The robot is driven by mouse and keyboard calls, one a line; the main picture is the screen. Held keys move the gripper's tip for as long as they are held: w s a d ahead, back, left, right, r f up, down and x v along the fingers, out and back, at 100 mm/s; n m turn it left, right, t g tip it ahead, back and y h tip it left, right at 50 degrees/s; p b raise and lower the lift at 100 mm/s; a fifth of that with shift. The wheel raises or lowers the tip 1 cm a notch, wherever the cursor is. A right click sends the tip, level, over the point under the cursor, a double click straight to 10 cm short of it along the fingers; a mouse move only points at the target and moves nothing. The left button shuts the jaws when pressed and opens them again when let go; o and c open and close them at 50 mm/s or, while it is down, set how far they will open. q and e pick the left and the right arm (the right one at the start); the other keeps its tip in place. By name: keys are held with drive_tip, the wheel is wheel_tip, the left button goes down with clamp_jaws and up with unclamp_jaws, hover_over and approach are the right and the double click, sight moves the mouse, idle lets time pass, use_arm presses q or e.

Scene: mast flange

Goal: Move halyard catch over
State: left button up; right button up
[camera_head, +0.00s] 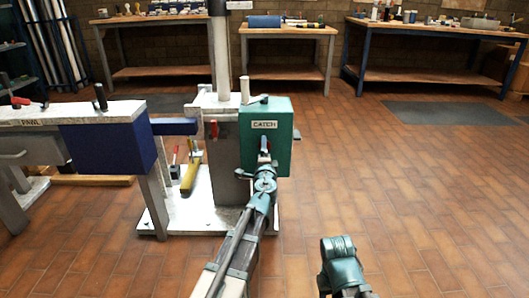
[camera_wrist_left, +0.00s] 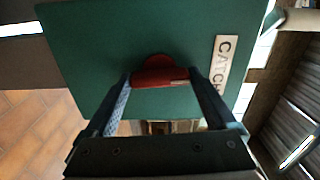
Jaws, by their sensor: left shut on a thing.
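The catch is a green box with a "CATCH" label (camera_head: 282,160) on the mast post in the head view. Its green face (camera_wrist_left: 85,45) fills much of the left wrist view, with the label (camera_wrist_left: 222,70) turned sideways at right. A red handle (camera_wrist_left: 160,77) sticks out of that face. My left gripper (camera_head: 264,150) reaches the box front; in the wrist view its two fingers sit on either side of the red handle and grip it. The arm hides part of the box front.
A beam marked "PAWL" (camera_head: 70,113) with a blue block (camera_head: 108,147) extends left of the mast (camera_head: 219,60). A white base plate (camera_head: 210,220) carries a yellow bar (camera_head: 190,176). Workbenches (camera_head: 433,35) line the back wall. The tiled floor at right is open.

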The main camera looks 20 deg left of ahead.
use_arm(q)
drive_tip(key=shift+d+m, duration=0.1)
drive_tip(key=shift+m, duration=0.4)
drive_tip(key=o, duration=1.1)
drive_tip(key=shift+c, duration=0.2)
drive_tip(key=shift+s, duration=0.15)
